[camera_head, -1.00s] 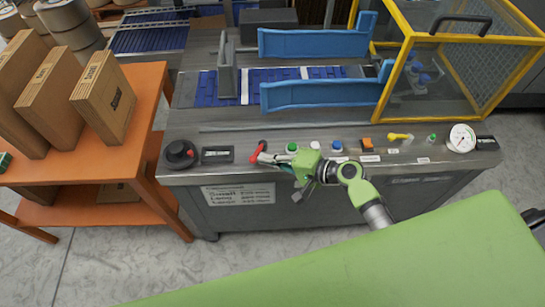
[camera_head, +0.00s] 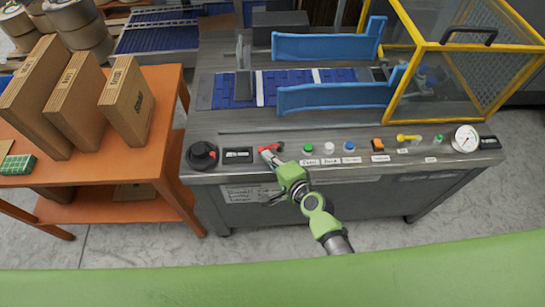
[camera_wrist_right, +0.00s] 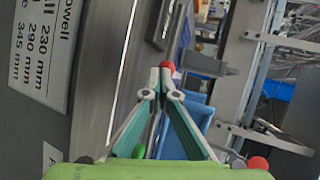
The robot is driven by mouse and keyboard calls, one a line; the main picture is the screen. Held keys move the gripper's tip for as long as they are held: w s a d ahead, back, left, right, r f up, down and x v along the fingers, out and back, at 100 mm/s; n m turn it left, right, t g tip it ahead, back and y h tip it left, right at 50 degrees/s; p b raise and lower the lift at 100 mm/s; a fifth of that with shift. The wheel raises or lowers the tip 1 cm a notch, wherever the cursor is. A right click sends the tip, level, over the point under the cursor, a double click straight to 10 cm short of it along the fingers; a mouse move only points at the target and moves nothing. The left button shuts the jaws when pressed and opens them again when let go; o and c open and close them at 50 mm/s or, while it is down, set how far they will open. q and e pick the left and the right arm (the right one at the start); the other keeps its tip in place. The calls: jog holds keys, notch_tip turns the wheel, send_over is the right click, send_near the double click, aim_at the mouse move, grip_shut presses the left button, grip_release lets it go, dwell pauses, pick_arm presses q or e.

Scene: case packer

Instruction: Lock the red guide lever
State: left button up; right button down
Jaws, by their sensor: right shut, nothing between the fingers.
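The red guide lever (camera_head: 271,148) is on the front strip of the machine's top, between the black knob's label plate and the green button. In the head view it lies nearly level, left to right. My right gripper (camera_head: 266,156) is shut and empty, with its tips right at the lever's left part. In the right wrist view the shut fingertips (camera_wrist_right: 166,76) meet at a red rounded end (camera_wrist_right: 166,65); whether they touch it I cannot tell. The fingers partly hide the lever. My left gripper is not in view.
A black rotary knob (camera_head: 202,155) sits left of the lever. Green (camera_head: 308,148), white (camera_head: 329,148) and blue (camera_head: 349,146) buttons sit right of it. Blue guide rails (camera_head: 335,97) and a yellow-framed guard (camera_head: 445,48) stand behind. An orange table (camera_head: 168,88) with boxes stands left.

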jog(key=shift+w+a, duration=0.4)
jog(key=shift+a, duration=0.05)
jog(key=shift+w+a, duration=0.1)
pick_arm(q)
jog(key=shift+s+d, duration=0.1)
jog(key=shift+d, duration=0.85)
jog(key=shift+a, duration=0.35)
pick_arm(e)
jog(key=shift+w, duration=0.15)
jog(key=shift+a, duration=0.1)
